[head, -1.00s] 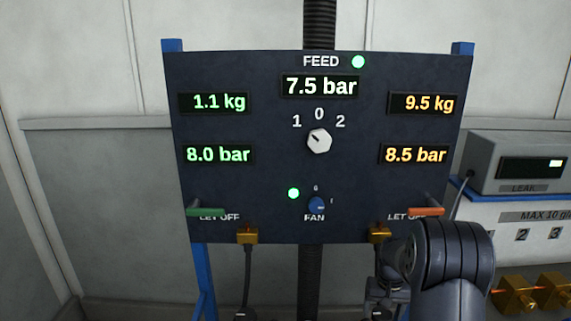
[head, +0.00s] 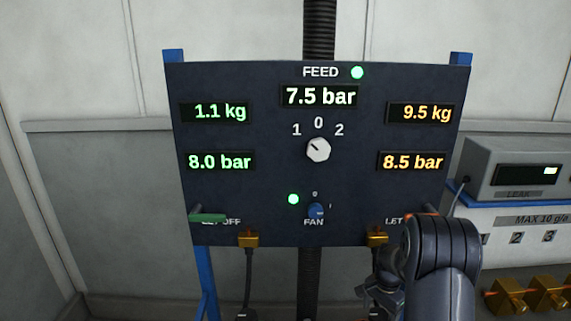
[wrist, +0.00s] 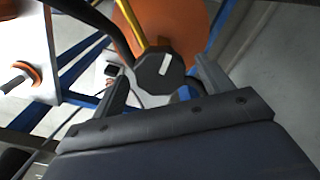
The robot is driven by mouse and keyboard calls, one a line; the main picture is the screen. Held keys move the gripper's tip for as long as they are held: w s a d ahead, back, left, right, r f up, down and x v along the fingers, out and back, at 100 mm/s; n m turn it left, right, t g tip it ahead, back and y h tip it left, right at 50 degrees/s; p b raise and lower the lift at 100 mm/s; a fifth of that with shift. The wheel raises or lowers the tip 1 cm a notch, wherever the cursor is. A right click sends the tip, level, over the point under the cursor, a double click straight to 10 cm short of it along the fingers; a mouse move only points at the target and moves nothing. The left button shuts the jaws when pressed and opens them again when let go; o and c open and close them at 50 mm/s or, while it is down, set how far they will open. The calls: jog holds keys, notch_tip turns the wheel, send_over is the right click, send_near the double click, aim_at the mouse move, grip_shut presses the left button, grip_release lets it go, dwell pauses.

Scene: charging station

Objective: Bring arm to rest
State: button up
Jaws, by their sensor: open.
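My arm (head: 441,255) rises at the lower right of the head view, in front of the panel's lower right corner. It hides most of the orange handle there. My gripper (wrist: 160,72) shows in the wrist view with its two grey fingers spread apart. Nothing is clasped between them. A dark eight-sided cap (wrist: 159,73) with a white mark appears in the gap between the fingers; I cannot tell how far beyond them it is. In the head view the gripper is mostly hidden or out of frame.
The dark panel (head: 250,140) carries lit displays, a white knob (head: 318,150) and a green handle (head: 208,218). A grey leak meter (head: 512,170) and brass fittings (head: 508,294) are at right. An orange disc (wrist: 190,25) and blue bars surround the cap in the wrist view.

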jog(key=m+p, duration=0.3)
jog(key=m, duration=0.1)
jog(key=shift+r, duration=0.15)
jog(key=shift+w+r, duration=0.1)
jog(key=shift+r, duration=0.8)
jog(key=shift+r, duration=0.1)
